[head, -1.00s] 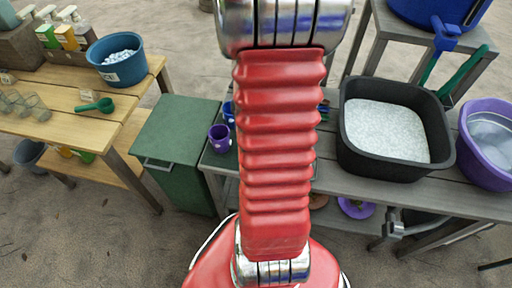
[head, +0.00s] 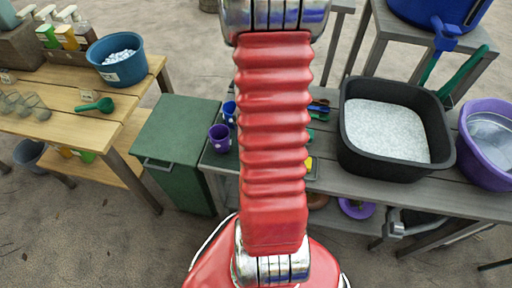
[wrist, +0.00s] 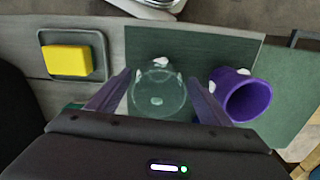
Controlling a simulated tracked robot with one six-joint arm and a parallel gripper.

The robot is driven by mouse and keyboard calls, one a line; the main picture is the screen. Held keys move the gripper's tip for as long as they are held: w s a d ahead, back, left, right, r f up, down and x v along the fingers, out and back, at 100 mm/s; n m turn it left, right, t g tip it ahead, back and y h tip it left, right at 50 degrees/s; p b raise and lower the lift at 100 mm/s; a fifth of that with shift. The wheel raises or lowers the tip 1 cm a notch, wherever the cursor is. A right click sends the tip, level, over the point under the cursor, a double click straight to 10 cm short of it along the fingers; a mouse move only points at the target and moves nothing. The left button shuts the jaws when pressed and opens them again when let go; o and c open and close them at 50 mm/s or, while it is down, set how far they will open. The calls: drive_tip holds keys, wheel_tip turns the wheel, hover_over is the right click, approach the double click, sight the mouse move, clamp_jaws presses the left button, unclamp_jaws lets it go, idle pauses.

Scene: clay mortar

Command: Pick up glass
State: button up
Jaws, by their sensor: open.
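A clear glass (wrist: 157,103) stands on a dark green mat (wrist: 210,48) in the wrist view, with a few pale spots on or near it. My gripper (wrist: 158,78) is open, with one purple finger on each side of the glass. I cannot tell whether either finger touches it. In the head view, my arm hides this glass and my gripper is not visible. Several other clear glasses (head: 30,104) stand on the wooden table at the left.
A yellow sponge (wrist: 68,60) sits in a tray at left. A black tub (head: 440,130) of pale grains and a green bin (head: 180,130) flank the area.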

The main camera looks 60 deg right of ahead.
idle(0.5)
drive_tip(key=c, duration=1.3)
